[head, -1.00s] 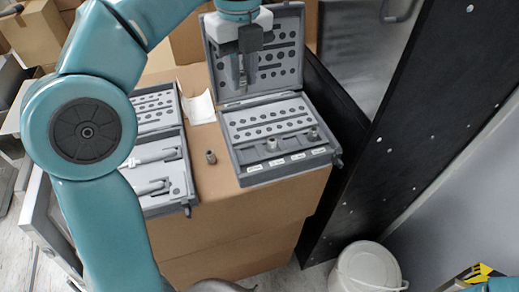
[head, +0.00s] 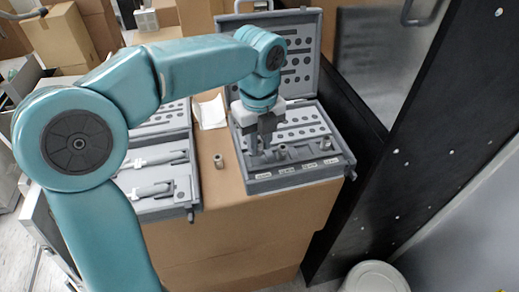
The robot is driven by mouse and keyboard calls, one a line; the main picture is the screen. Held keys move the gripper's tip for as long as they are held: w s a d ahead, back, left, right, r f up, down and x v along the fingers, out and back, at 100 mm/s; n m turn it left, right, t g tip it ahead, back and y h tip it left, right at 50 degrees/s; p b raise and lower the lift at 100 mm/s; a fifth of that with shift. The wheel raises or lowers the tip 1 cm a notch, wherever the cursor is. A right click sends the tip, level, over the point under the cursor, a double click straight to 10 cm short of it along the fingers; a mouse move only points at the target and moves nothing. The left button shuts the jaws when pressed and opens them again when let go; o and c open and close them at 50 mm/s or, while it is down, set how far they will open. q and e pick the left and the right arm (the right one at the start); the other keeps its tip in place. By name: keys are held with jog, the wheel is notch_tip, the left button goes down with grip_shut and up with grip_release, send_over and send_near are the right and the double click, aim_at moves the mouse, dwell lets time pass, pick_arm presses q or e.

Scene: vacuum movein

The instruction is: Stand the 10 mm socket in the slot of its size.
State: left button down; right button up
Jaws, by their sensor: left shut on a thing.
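My left gripper (head: 259,146) is over the near left part of the open grey socket case (head: 262,186), above the left end of its labelled front row. It is shut on what seems to be a socket, mostly hidden by the fingers; I cannot read its size or tell whether it touches the case. One metal socket (head: 281,153) stands in the row just right of the gripper. Another socket (head: 324,144) stands near the row's right end. A loose socket (head: 218,161) stands on the cardboard left of the case. My right gripper is out of view.
The case's raised lid (head: 301,27) stands behind the gripper. A second open case (head: 155,206) with tools lies at the left on the cardboard box (head: 236,240). A white paper (head: 211,112) lies between the cases. A black panel (head: 415,120) rises at the right.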

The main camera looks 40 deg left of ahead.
aim_at(259, 143)
pick_arm(q)
notch_tip(259, 143, down, 3)
jog(key=shift+r, duration=0.1)
jog(key=shift+f, duration=0.25)
jog(key=c, duration=1.2)
grip_release()
jog(key=shift+c, duration=0.2)
jog(key=shift+r, duration=0.15)
